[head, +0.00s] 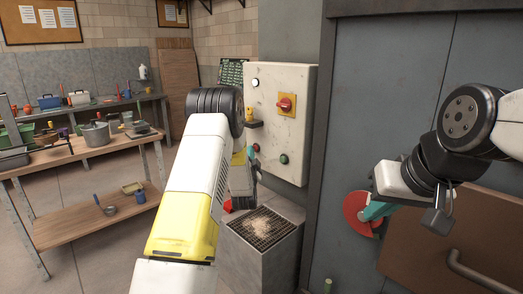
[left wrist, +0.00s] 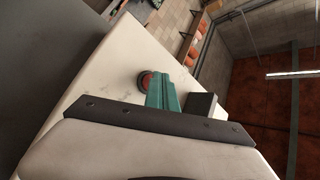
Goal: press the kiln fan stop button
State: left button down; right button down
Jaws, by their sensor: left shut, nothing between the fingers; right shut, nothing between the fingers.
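The pale control panel (head: 303,130) hangs on the wall at centre. Low on it are a red button (head: 256,147), partly beside my gripper, and a green button (head: 284,159). My left gripper (head: 251,154) is shut and empty at the panel's lower left, largely hidden behind my forearm. In the left wrist view its teal fingertips (left wrist: 160,80) are close beside the red button (left wrist: 145,80), which has a dark collar. I cannot tell whether they touch. My right gripper (head: 372,213) is shut and empty in front of the grey door, at right.
The panel also carries a red rotary switch (head: 285,104) on a yellow plate, a white round fitting (head: 255,83) and a small dark ledge (head: 255,125). A grey block with a grate (head: 262,228) stands below. A workbench (head: 75,152) is at left.

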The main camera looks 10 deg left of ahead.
dwell(0.5)
pick_arm(q)
jog(key=shift+s+a, duration=0.5)
jog(key=shift+s, duration=0.15)
jog(key=shift+s+a, duration=0.75)
jog(key=shift+s, duration=0.25)
jog(key=shift+s+a, duration=0.75)
jog(key=shift+s, duration=0.25)
